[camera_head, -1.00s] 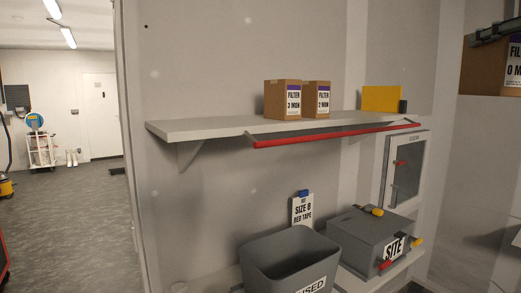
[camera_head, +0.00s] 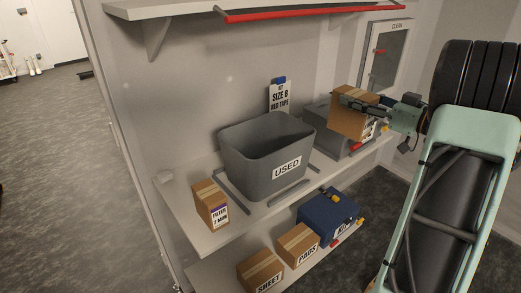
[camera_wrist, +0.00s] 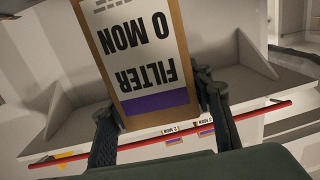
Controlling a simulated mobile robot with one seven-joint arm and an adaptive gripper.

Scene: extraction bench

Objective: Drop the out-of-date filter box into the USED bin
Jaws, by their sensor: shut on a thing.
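My gripper (camera_head: 372,106) is shut on a brown filter box (camera_head: 349,112) in the head view, to the right of the USED bin and higher than its rim. In the wrist view, my gripper (camera_wrist: 160,112) has a finger on each side of the filter box (camera_wrist: 120,60), whose label reads FILTER 0 MON, upside down. The grey USED bin (camera_head: 250,165) stands upright on the middle shelf, with an open top. Its floor is hidden from view.
A filter box (camera_head: 211,206) stands left of the bin. A grey SITE case (camera_head: 322,122) sits behind the held box. A size card (camera_head: 279,96) hangs behind the bin. Below are a blue case (camera_head: 328,215), PADS box (camera_head: 298,244) and SHEET box (camera_head: 261,270).

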